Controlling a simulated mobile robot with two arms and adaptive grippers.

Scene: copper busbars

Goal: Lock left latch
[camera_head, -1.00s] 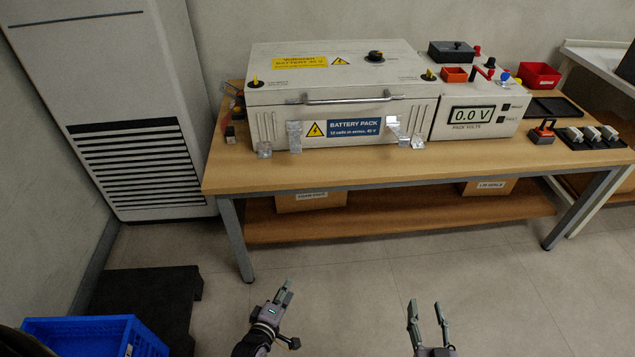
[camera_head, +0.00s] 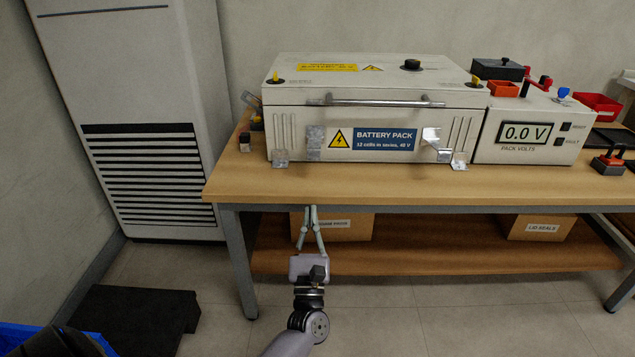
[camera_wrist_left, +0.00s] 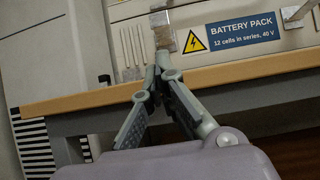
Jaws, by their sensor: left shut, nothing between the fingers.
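The left latch is a shiny metal plate (camera_head: 314,142) on the front of the white battery pack (camera_head: 375,118), left of the blue BATTERY PACK label. In the left wrist view the latch (camera_wrist_left: 163,33) shows above my fingertips. My left gripper (camera_head: 309,209) is shut and empty, pointing up just in front of the table's front edge, below the latch and apart from it. It also shows in the left wrist view (camera_wrist_left: 158,62). My right gripper is out of the head view.
The right latch (camera_head: 437,146) sticks out from the pack front. A handle bar (camera_head: 385,102) runs along the lid's front. The wooden table edge (camera_head: 420,200) lies between my gripper and the pack. The voltmeter box (camera_head: 527,135) stands to the right. Boxes sit on the lower shelf.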

